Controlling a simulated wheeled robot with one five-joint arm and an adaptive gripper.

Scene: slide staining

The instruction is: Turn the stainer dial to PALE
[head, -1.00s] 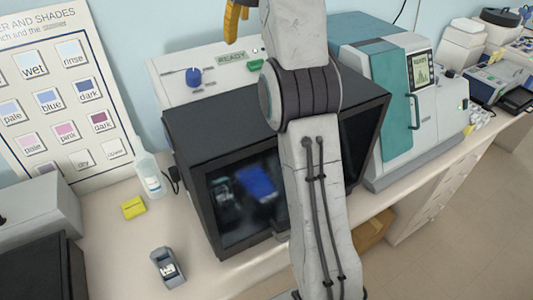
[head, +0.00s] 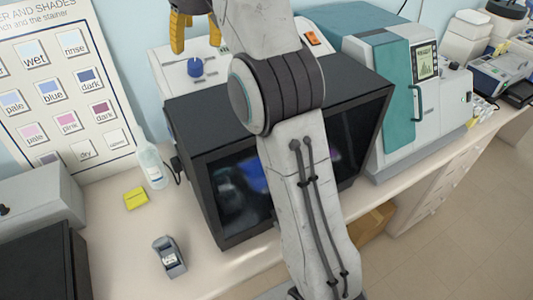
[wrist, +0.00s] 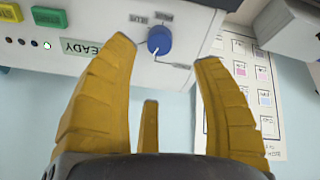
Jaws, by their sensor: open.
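The blue stainer dial (wrist: 160,40) sits on the white front panel of the stainer (wrist: 195,75), with small labels around it too blurred to read surely. The dial also shows in the head view (head: 195,67), below the fingers. My gripper (wrist: 165,52) is open and empty, its yellow fingers spread to either side of the dial in the wrist view. I cannot tell how near they are in depth. In the head view my gripper (head: 195,32) is at the top edge, partly cut off. The dial's exact setting is not clear.
A black-framed box with a dark glass front (head: 235,200) stands before the stainer. A shade chart (head: 60,90) leans at left. A bottle (head: 151,165), yellow block (head: 136,198) and small grey device (head: 168,256) stand on the counter. A teal-and-white machine (head: 405,100) is at right.

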